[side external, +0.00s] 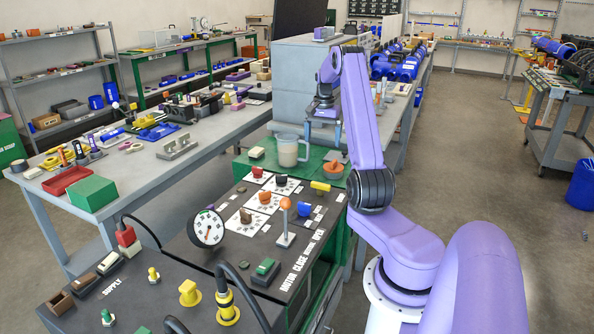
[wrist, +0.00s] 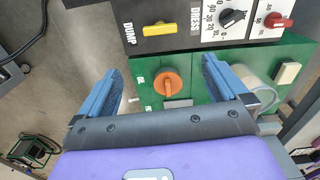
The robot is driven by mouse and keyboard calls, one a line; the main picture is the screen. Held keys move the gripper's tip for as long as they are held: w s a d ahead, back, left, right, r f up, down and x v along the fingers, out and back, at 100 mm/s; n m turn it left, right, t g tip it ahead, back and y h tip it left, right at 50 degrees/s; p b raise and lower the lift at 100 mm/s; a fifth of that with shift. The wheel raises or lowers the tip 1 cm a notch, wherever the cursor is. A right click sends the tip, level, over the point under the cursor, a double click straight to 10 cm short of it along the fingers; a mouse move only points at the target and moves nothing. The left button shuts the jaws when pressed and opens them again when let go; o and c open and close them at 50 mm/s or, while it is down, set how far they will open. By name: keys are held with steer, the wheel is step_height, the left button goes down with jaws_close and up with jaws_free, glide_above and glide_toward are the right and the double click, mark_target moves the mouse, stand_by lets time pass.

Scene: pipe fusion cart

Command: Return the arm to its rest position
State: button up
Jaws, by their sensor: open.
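My purple arm (side external: 364,110) rises from its base at the right and bends over at the top, so my gripper (side external: 323,128) hangs above the green end of the cart in the side view. In the wrist view my gripper (wrist: 163,62) has its two blue fingers wide apart with nothing held between them. An orange round knob (wrist: 171,86) on the green panel shows in the gap between the fingers, below them. It also shows in the side view (side external: 332,169). The gripper appears clear of the panel.
A clear pitcher (side external: 290,151) stands on the green panel (side external: 265,172), close left of the gripper in the side view. The dark control panel (side external: 240,262) carries a yellow DUMP handle (side external: 320,186), a dial gauge (side external: 208,228) and an orange-topped lever (side external: 285,222). Open floor (side external: 480,190) lies right.

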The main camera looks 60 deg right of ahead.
steer(key=w+a+r+n, duration=0.2)
steer(key=w+a+n, duration=0.25)
steer(key=a, duration=0.65)
steer(key=w+a+r+n, duration=0.2)
steer(key=w+a+n, duration=0.3)
steer(key=a, duration=0.7)
steer(key=a+r+n, duration=0.1)
steer(key=a+n, duration=0.2)
steer(key=a, duration=0.8)
steer(key=s+a+n, duration=0.9)
steer(key=s+a, duration=0.3)
steer(key=a, duration=0.3)
steer(key=s+a+f+n, duration=0.1)
steer(key=s+n, duration=0.7)
steer(key=s, duration=0.8)
steer(key=shift+s+a+f, duration=0.15)
steer(key=shift+s+a, duration=0.2)
steer(key=shift+a, duration=0.55)
